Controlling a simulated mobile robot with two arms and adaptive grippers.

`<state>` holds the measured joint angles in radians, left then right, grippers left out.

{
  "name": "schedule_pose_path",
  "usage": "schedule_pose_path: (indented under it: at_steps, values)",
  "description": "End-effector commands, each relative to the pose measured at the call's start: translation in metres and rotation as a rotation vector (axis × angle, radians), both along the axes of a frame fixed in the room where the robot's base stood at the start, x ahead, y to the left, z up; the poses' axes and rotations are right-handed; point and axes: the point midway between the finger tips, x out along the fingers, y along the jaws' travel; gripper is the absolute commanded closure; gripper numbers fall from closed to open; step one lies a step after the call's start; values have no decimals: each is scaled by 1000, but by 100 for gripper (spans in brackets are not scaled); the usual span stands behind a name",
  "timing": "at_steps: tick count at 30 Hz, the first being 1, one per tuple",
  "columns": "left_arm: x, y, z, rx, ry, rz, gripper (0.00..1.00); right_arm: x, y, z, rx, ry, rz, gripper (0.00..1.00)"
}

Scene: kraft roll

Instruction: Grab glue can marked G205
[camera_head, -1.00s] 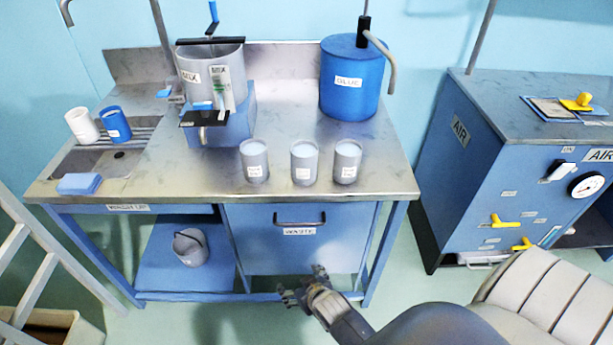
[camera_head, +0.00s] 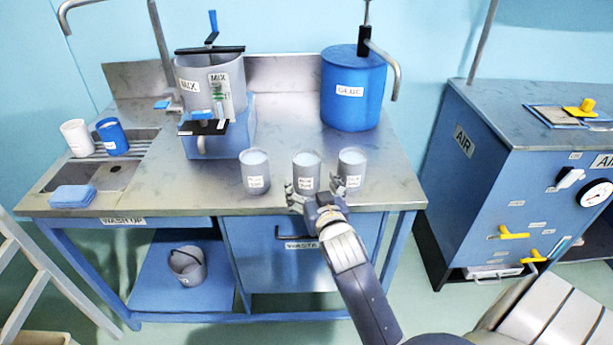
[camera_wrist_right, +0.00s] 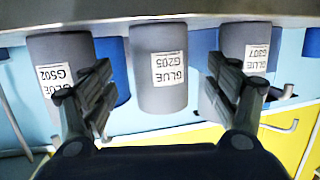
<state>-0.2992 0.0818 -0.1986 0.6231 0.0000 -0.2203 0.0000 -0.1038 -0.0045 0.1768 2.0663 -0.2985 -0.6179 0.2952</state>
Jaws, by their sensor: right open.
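Three grey cans with pale tops stand in a row near the front edge of the steel bench. The middle can (camera_head: 306,170) lines up with my right gripper (camera_head: 318,198). In the right wrist view the can marked G205 (camera_wrist_right: 158,90) is in the middle, upright, between and beyond the two fingers. My right gripper (camera_wrist_right: 160,95) is open, with nothing held. The can marked G502 (camera_wrist_right: 62,50) is at left behind one finger, partly covered. My left gripper is not in view.
The outer cans stand close on both sides, at left (camera_head: 255,172) and right (camera_head: 351,166). A blue glue drum (camera_head: 351,95) stands behind them. A mixing pot (camera_head: 225,85) is further left. Bare bench (camera_head: 285,125) lies behind the cans.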

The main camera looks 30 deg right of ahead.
Motion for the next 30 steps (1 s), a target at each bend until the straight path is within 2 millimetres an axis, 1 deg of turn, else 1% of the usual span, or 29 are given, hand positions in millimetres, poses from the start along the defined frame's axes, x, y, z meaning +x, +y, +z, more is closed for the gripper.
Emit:
schedule_pose_path:
  at_steps: [1, 8, 15, 18, 21, 27, 28, 29, 30]
  values:
    - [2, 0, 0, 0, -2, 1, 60, 4, -2, 0, -1, -1, 0, 19]
    - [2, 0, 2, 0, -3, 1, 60, 17, -6, -5, -1, 1, -1, 19]
    - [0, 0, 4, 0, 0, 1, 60, 44, -16, -13, -2, 1, 0, 19]
    - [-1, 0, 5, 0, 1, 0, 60, 52, -19, -16, -1, 1, 0, 19]
    - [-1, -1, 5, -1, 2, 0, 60, 55, -20, -17, -1, 1, 0, 19]
    - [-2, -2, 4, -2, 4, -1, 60, 56, -20, -17, 0, 1, 1, 19]
    - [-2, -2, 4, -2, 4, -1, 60, 56, -20, -17, 0, 1, 1, 21]
    - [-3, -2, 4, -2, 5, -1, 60, 56, -20, -17, 0, 1, 1, 28]
    - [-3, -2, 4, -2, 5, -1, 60, 56, -20, -17, 0, 1, 1, 37]
